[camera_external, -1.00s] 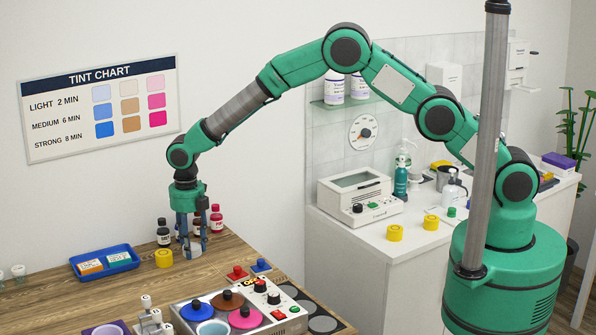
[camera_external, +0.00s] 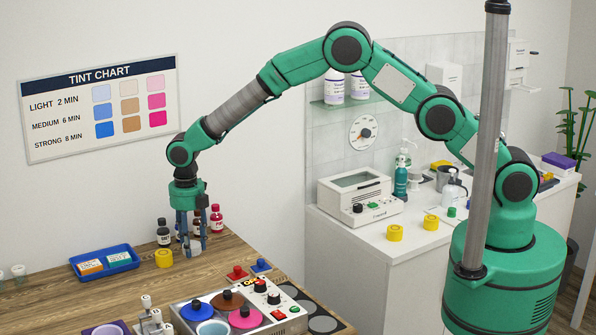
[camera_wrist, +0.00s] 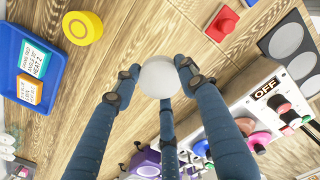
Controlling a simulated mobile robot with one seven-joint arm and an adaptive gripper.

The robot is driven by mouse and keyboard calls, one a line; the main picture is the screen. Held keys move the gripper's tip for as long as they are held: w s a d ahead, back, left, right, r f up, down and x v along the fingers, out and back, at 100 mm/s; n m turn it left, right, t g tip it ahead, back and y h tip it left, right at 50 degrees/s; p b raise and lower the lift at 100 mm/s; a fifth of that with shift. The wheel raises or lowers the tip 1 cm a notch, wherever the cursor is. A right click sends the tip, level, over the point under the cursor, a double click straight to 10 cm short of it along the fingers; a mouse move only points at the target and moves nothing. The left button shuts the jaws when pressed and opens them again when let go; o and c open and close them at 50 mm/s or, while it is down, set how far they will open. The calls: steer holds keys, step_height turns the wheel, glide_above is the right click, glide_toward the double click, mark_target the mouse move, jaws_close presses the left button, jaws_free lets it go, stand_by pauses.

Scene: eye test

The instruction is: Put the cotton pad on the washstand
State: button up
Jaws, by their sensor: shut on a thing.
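The cotton pad (camera_external: 194,252) is a small, thick white disc low over the wooden table (camera_external: 40,300), just right of a yellow round pot. My gripper (camera_external: 190,244) points straight down with its dark blue fingers shut on the pad. In the wrist view the pad (camera_wrist: 158,73) sits between the fingertips of my gripper (camera_wrist: 158,82). I cannot tell whether the pad still touches the table. A white cabinet (camera_external: 345,270) against the tiled wall at the right looks like the washstand; no basin shows clearly.
Near my gripper are the yellow pot (camera_external: 163,258), several small bottles (camera_external: 215,219) and a blue tray (camera_external: 107,266). A control panel with coloured lids (camera_external: 228,300) stands in front. The cabinet top holds a white device (camera_external: 358,197), yellow pots (camera_external: 394,232) and pump bottles. Its front-left top looks bare.

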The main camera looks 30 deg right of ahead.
steer(key=w+d+r+m+b, duration=0.15)
steer(key=w+d+m, duration=0.4)
steer(key=d, duration=0.55)
steer(key=w+d+m+b, duration=0.2)
steer(key=w+d+m, duration=0.3)
steer(key=d, duration=0.7)
steer(key=w+d+m+b, duration=0.1)
steer(key=w+d+m, duration=0.4)
steer(key=d, duration=0.6)
steer(key=s+d+m+b, duration=0.2)
steer(key=d+m, duration=0.7)
steer(key=d, duration=0.7)
steer(key=s+d+m+b, duration=0.2)
steer(key=d+m, duration=0.7)
steer(key=d, duration=0.8)
steer(key=shift+s+r, duration=0.35)
steer(key=shift+s, duration=0.55)
steer(key=shift+a+m, duration=0.1)
steer(key=shift+m, duration=0.15)
